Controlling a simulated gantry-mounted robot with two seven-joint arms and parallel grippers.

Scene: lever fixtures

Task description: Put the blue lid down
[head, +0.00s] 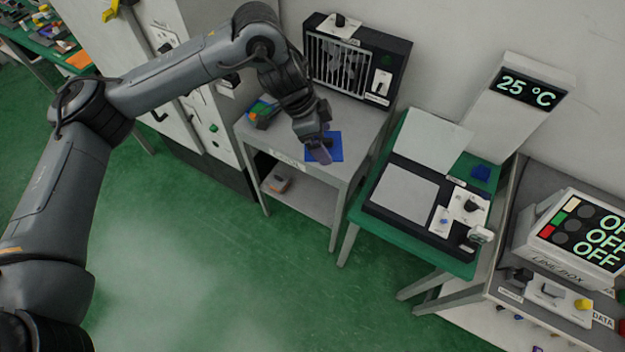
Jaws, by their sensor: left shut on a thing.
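A flat blue square, which looks like the blue lid (336,143), is at the front right of the grey table with the fan unit. My left gripper (321,152) points down over it and covers part of it. The gripper is shut on the blue lid as far as I can tell; the fingertips and the grip itself are small and dark. I cannot tell whether the lid touches the tabletop. My right gripper is not in view.
A fan unit with a white grille (337,62) stands at the back of the grey table (270,140). Small coloured objects (263,111) lie at its left. A green table (408,228) to the right holds a grey plate and a small blue square (481,173).

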